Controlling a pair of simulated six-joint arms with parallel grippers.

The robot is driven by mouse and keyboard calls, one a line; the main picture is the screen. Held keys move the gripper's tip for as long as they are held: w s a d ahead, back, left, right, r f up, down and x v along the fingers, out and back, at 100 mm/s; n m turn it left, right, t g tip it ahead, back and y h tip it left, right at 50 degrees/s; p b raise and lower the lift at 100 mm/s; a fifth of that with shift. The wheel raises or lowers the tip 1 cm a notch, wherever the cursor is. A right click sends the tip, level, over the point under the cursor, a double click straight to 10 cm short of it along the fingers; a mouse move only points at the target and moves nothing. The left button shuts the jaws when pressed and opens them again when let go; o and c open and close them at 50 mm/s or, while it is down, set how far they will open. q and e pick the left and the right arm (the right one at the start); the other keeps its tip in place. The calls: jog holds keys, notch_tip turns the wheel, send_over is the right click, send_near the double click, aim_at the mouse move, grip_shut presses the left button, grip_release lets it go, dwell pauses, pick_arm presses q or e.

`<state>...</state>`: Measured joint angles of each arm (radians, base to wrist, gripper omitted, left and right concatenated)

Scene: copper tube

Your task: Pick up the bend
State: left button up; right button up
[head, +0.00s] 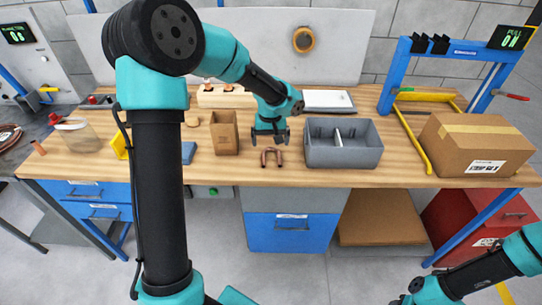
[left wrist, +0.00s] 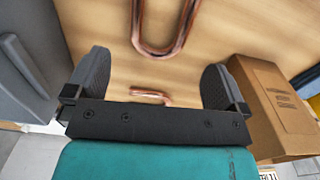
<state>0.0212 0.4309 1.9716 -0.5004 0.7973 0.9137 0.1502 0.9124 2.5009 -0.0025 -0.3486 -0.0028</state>
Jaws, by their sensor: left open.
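The bend, a U-shaped copper tube (head: 271,152), lies on the wooden bench with its curve toward the back. In the left wrist view, a large copper U (left wrist: 160,49) shows at the top, with its legs cut off by the frame edge. A smaller copper piece (left wrist: 151,95) shows low between the fingers; I cannot tell what it is. My left gripper (head: 270,142) is above the bench at the curved end of the bend, fingers apart. My right gripper is below the frame.
A grey divided bin (head: 343,157) stands close right of the bend and a brown open box (head: 224,134) to its left. A cardboard carton (head: 478,145) and a blue frame (head: 400,75) stand farther right. Bare bench lies in front of the bend.

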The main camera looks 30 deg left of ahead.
aim_at(271, 156)
pick_arm(q)
jog(key=shift+f, duration=0.15)
jog(key=shift+d+f, duration=0.1)
jog(key=shift+f, duration=2.5)
jog(key=c, duration=0.9)
